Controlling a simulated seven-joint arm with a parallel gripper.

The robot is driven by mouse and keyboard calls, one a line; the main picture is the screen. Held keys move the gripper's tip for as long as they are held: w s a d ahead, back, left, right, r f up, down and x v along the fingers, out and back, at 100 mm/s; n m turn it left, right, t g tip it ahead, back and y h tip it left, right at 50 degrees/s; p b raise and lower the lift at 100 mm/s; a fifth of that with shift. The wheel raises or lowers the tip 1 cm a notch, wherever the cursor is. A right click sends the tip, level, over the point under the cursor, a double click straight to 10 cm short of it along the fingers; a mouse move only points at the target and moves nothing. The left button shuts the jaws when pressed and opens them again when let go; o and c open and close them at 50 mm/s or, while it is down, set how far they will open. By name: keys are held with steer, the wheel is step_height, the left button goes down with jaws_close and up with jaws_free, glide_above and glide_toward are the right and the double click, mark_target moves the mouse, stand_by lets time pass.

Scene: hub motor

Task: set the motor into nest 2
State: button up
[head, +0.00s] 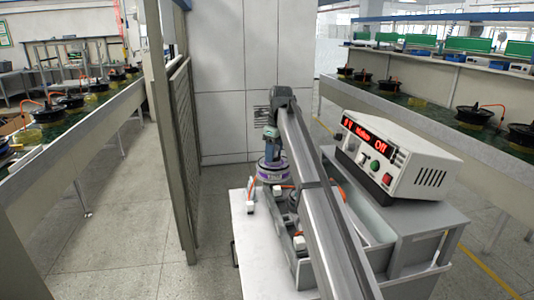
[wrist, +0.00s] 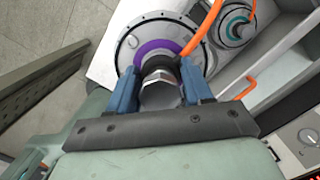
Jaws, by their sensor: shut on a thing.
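My gripper (wrist: 160,85) has its two blue fingers shut on the shaft end of a hub motor. The motor (wrist: 128,50) is a round grey metal disc with a purple ring around its middle and an orange cable leaving it. In the head view the motor (head: 272,174) sits under my gripper (head: 271,151), over the far part of the white tabletop. I cannot tell whether its underside touches anything. No nest number is readable, and I cannot make out nest 2; my arm hides part of the tabletop.
A smaller round part with a teal ring (wrist: 237,27) lies right of the motor. A power supply (head: 400,155) reading "Motor Off" stands on a grey cabinet (head: 425,225) at right. A metal partition (head: 182,150) rises at left. The white tabletop (head: 255,265) is clear at front left.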

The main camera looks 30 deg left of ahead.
steer(key=shift+w+d+m, duration=2)
steer(key=shift+w+d, duration=3.6)
steer(key=shift+d, duration=0.9)
step_height(320, 180, down, 14)
steer(key=shift+r, duration=0.25)
steer(key=shift+d+f, duration=0.1)
steer(key=shift+f, duration=0.05)
step_height(320, 180, down, 10)
steer(key=shift+f, duration=0.3)
